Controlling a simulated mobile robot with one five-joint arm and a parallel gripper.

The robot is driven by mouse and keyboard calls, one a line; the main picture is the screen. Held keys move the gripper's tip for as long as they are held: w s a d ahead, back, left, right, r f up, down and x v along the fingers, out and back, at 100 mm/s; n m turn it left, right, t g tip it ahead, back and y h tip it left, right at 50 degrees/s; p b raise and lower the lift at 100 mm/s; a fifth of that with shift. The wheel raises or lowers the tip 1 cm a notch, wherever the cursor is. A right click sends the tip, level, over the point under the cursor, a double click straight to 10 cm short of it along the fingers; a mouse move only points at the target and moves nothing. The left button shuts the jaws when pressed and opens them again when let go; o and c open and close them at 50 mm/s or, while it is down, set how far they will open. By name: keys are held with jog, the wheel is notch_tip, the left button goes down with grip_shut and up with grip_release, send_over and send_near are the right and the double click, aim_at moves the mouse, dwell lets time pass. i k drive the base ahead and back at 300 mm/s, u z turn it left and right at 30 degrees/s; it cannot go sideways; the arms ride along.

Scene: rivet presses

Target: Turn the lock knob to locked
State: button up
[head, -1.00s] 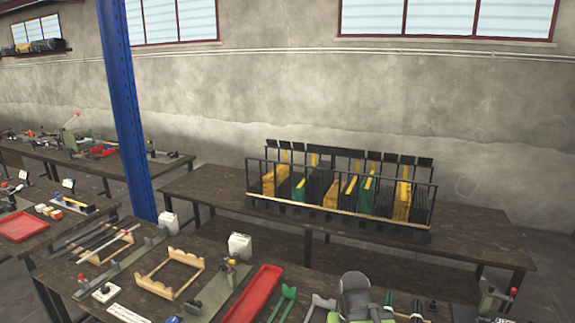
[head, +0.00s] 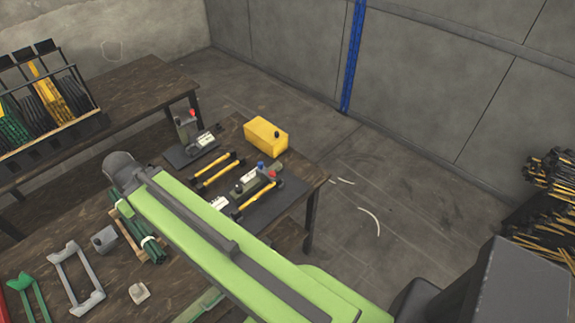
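Several knobs show on the near bench in the head view, and I cannot tell which is the lock knob. A grey-green device (head: 183,131) with a red knob (head: 192,113) stands on a dark plate near the bench's far edge. A second fixture (head: 247,183) carries a blue knob (head: 261,166) and a red knob (head: 272,174). A yellow box (head: 264,137) with a small dark knob (head: 277,134) sits at the far right corner. The knobs' settings are too small to read. My green arm crosses the bench; my gripper does not show.
Yellow-handled bars (head: 220,171) lie between the devices. A bundle of dark green rods (head: 143,238), a grey bracket (head: 75,280) and a green bracket (head: 27,297) lie at left. A rack (head: 40,110) stands on the back table. Open floor (head: 390,180) lies right of the bench.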

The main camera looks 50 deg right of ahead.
aim_at(238, 189)
jog(key=z, duration=1.3)
